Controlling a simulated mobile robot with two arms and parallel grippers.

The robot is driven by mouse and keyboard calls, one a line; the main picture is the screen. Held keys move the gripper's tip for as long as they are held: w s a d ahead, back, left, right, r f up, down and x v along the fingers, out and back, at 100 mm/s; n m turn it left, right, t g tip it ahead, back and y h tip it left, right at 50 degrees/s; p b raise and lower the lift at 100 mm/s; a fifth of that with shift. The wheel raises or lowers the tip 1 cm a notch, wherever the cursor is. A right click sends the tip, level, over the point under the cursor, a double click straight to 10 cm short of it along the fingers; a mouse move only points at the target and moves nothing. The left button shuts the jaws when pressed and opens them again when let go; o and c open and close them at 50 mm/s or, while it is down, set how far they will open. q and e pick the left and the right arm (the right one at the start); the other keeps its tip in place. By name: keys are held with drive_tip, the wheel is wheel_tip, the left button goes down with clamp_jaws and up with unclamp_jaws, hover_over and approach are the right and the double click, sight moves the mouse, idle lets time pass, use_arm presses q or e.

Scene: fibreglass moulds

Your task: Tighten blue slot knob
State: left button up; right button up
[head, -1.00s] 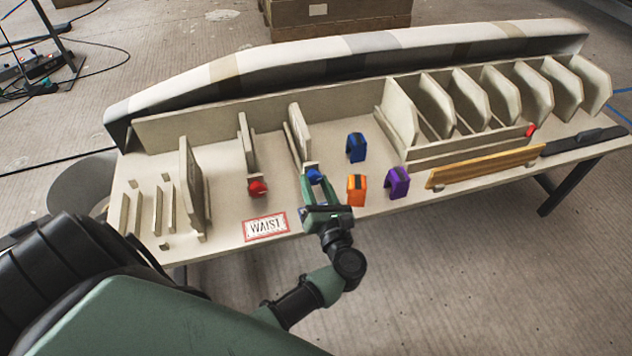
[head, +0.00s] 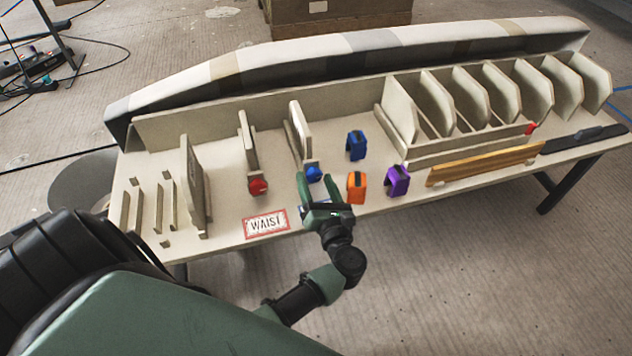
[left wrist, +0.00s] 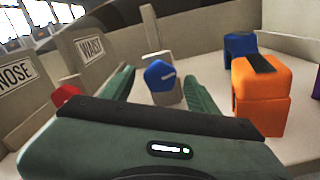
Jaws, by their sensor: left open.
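The blue slot knob (head: 313,173) sits on the front end of a slot with an upright panel. In the left wrist view the blue knob (left wrist: 160,76) is faceted, with a pale line on its face. My left gripper (head: 317,184) is open just in front of the knob. In the left wrist view its two green fingers (left wrist: 160,98) stand apart on either side of the knob, and neither visibly touches it. My right gripper is out of view.
A red knob (head: 257,187) is to the left, near the WAIST label (head: 266,224). Orange (head: 356,188), purple (head: 397,181) and blue (head: 356,146) clamp-like blocks stand to the right. Upright boards (head: 192,185) stand at the left of the table.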

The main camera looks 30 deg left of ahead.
use_arm(q)
drive_tip(key=v, duration=0.8)
idle(0.4)
